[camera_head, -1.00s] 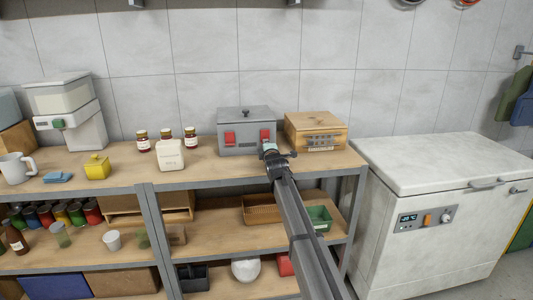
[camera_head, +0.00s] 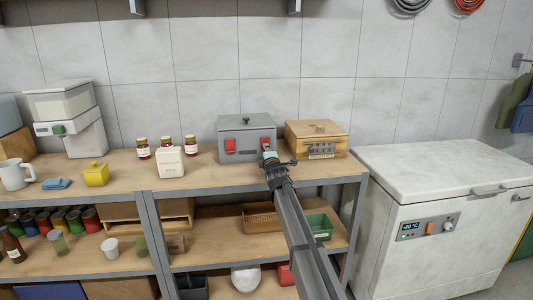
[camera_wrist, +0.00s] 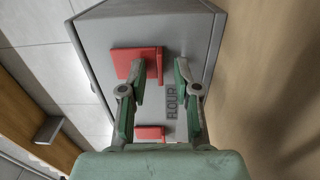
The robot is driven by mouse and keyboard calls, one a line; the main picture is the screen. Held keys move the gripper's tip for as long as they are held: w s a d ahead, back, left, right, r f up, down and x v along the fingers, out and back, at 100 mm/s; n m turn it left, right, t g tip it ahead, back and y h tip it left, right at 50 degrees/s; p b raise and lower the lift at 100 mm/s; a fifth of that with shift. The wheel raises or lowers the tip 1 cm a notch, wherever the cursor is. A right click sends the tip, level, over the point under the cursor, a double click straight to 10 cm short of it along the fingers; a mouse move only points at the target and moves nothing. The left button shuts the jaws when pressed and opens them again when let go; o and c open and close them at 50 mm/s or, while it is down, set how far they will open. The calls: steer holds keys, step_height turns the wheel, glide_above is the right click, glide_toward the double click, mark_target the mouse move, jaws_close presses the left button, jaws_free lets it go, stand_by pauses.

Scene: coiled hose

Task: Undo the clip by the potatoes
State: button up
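A grey lidded box (camera_head: 235,155) stands on the shelf top with two red clips on its front. In the wrist view its label reads FLOUR. The right clip (camera_head: 265,143), nearer the wooden box, shows at the top of the wrist view (camera_wrist: 124,64). The left clip (camera_head: 230,145) shows lower there (camera_wrist: 150,132). My gripper (camera_wrist: 162,72) is open and empty at the box front. One finger overlaps the edge of the right clip; I cannot tell whether it touches. The other finger is over the bare front. I cannot make out any potatoes.
A wooden box (camera_head: 336,136) with a small unreadable label stands close right of the grey box. A cream canister (camera_head: 170,162) and several jars (camera_head: 166,142) stand to the left. A white chest freezer (camera_head: 430,170) is at the right. The shelf top before the grey box is mostly clear.

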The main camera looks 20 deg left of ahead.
steer(key=v, duration=1.2)
stand_by(0.3)
